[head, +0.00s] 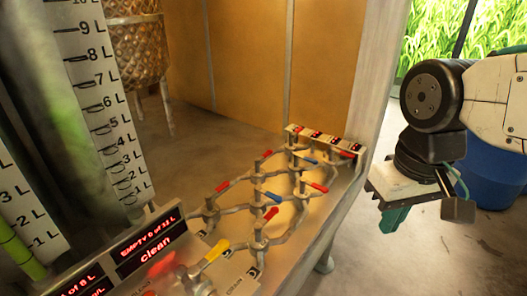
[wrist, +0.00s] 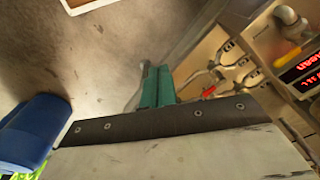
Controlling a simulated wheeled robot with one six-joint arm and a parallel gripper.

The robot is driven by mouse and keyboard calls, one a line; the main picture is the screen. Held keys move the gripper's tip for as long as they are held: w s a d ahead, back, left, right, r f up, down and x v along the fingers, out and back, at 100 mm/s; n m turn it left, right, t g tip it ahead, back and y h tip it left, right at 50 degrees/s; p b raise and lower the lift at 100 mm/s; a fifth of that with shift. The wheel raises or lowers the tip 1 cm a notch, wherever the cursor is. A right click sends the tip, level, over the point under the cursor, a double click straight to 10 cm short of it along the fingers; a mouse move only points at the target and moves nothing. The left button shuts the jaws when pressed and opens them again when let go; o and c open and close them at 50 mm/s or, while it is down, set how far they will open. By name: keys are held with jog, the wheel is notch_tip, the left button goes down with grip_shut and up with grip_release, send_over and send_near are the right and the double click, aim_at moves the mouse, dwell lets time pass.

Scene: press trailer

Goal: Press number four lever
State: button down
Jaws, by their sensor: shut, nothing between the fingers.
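The valve panel (head: 330,215) carries a network of grey pipes with small levers. Several levers are red, such as one at the far right (head: 348,154) and one at the right middle (head: 318,187). Two are blue, one upper (head: 308,160) and one lower (head: 273,197). The numbers on the small plates at the panel's far end (head: 322,139) are too small to read, so I cannot tell which lever is number four. My gripper (head: 393,218) is shut and empty, right of the panel and apart from it. In the wrist view its green fingers (wrist: 157,88) are together, left of a red lever (wrist: 209,91).
A yellow lever (head: 217,250) and a red display (head: 148,245) stand at the near end of the panel. Litre gauges (head: 100,90) rise at left. A grey post (head: 378,80) stands behind the panel. A blue barrel (head: 492,175) is behind my arm. The floor between is clear.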

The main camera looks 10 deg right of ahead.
jog(key=w+a+f+n, duration=0.2)
jog(key=w+a+f, duration=0.1)
jog(key=w, duration=1.5)
jog(key=w+a+f+n+y, duration=0.1)
jog(key=w+f, duration=0.4)
jog(key=w, duration=1.3)
jog(key=w+a+f+n+t+y, duration=0.1)
jog(key=w+a+f+n, duration=0.2)
jog(key=w, duration=1.5)
jog(key=shift+a+f+n, duration=0.3)
jog(key=shift+a+f, duration=0.6)
jog(key=shift+a, duration=0.25)
jog(key=shift+n+t+y, duration=0.3)
jog(key=shift+n+t, duration=0.3)
jog(key=shift+n, duration=0.3)
jog(key=w+r, duration=0.3)
jog(key=shift+a, duration=0.2)
